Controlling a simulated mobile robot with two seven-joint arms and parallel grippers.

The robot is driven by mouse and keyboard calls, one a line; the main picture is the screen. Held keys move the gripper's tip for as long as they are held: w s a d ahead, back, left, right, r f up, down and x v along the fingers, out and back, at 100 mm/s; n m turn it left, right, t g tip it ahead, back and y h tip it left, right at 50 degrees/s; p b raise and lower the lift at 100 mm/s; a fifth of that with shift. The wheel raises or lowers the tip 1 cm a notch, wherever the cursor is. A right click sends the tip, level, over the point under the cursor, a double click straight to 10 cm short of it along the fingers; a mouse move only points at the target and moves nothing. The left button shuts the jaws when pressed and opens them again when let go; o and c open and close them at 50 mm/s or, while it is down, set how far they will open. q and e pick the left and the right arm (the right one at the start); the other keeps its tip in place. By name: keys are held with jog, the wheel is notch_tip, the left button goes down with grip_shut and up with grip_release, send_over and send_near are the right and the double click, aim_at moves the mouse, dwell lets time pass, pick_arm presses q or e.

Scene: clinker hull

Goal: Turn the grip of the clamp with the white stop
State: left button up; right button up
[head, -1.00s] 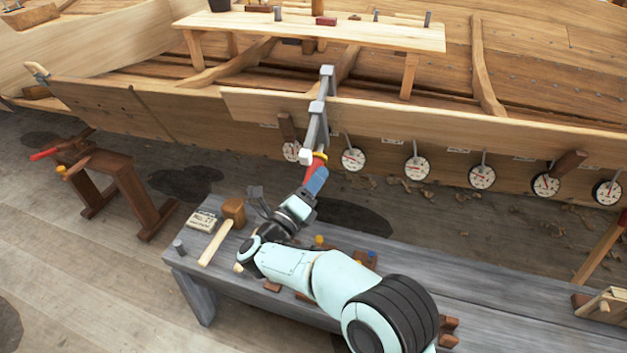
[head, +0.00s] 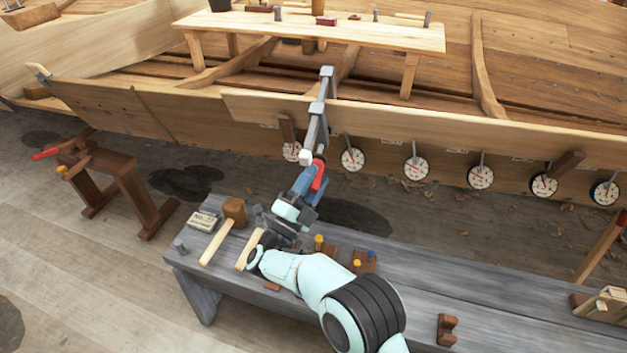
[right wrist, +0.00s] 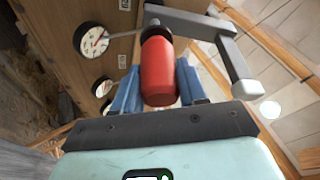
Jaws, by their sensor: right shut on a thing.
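A grey metal clamp (head: 317,124) sits over the top edge of the hull plank, its bar hanging down the near side. Its white stop (head: 305,157) is at the lower end of the bar, and it also shows in the right wrist view (right wrist: 270,109). The red grip (head: 319,171) hangs just beside the stop. My right gripper (head: 312,180) is shut on the grip from below. In the right wrist view the red grip (right wrist: 158,72) lies between the two blue fingers. My left gripper is not in view.
Several round dials (head: 353,159) hang along the hull plank (head: 450,135) to the right. Below is a grey bench (head: 450,292) with a mallet (head: 234,212) and small wooden blocks (head: 364,262). A brown sawhorse-like stand (head: 128,190) is at left, with clear floor between.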

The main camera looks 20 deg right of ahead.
jog(key=n+t, duration=0.1)
jog(key=n, duration=0.2)
jog(key=n+t, duration=0.1)
jog(key=n, duration=0.1)
jog(key=n+t+p, duration=0.1)
jog(key=n, duration=0.2)
jog(key=shift+r+y, duration=0.1)
jog(key=shift+y, duration=0.2)
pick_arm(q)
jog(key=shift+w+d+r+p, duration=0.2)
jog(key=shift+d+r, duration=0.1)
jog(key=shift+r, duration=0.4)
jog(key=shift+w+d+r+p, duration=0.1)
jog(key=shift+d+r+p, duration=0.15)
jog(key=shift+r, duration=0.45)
pick_arm(e)
jog(key=shift+n+t+y, duration=0.45)
jog(key=shift+n+t, duration=0.2)
jog(key=shift+n, duration=0.55)
jog(key=shift+n+t+y, duration=0.45)
jog(key=shift+n+t, duration=0.2)
jog(key=shift+n, duration=0.55)
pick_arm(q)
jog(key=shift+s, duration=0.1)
pick_arm(e)
jog(key=o, duration=1)
